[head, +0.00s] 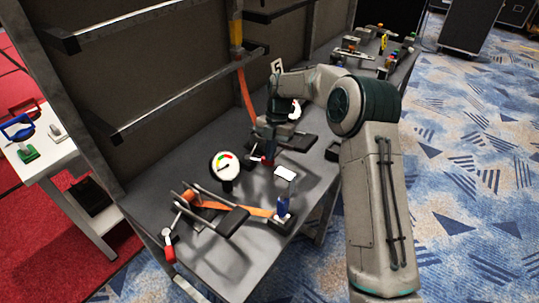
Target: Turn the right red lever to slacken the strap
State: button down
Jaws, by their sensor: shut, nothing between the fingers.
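My gripper (268,155) is shut and empty, pointing down over the middle of the workbench. A small red piece (268,162) shows just below its fingertips; it looks like the end of the right red lever, the rest hidden by the gripper and dark hardware. I cannot tell whether they touch. An orange strap (245,92) runs down the panel behind the gripper, its lower end hidden. A second orange strap (248,209) lies through a metal tensioner (207,208) at the front. Another red lever grip (169,252) hangs at the bench's front left edge.
A round dial gauge (224,165) stands left of the gripper. Metal rails (190,95) cross the panel. A white side table (45,150) with clamps stands left. More small items (380,45) lie at the far bench end.

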jog(key=p+v, duration=0.4)
jog(key=v, duration=0.3)
jog(key=shift+a, duration=0.15)
jog(key=shift+w, duration=0.15)
jog(key=s+d+r+m+t+h, duration=0.1)
jog(key=s+d+r+m+t, duration=0.2)
jog(key=s+d+r+m, duration=0.95)
jog(key=s+d+m+t, duration=0.1)
jog(key=s+d+m, duration=0.1)
jog(key=s+m, duration=0.4)
jog(key=s+d+r+m+t, duration=0.1)
jog(key=s+d+m, duration=0.2)
jog(key=s+m, duration=0.3)
jog(key=s+d+m+t, duration=0.1)
jog(key=s+d+m, duration=0.2)
jog(key=s+m, duration=0.4)
jog(key=shift+s+r, duration=0.2)
jog(key=shift+s, duration=0.15)
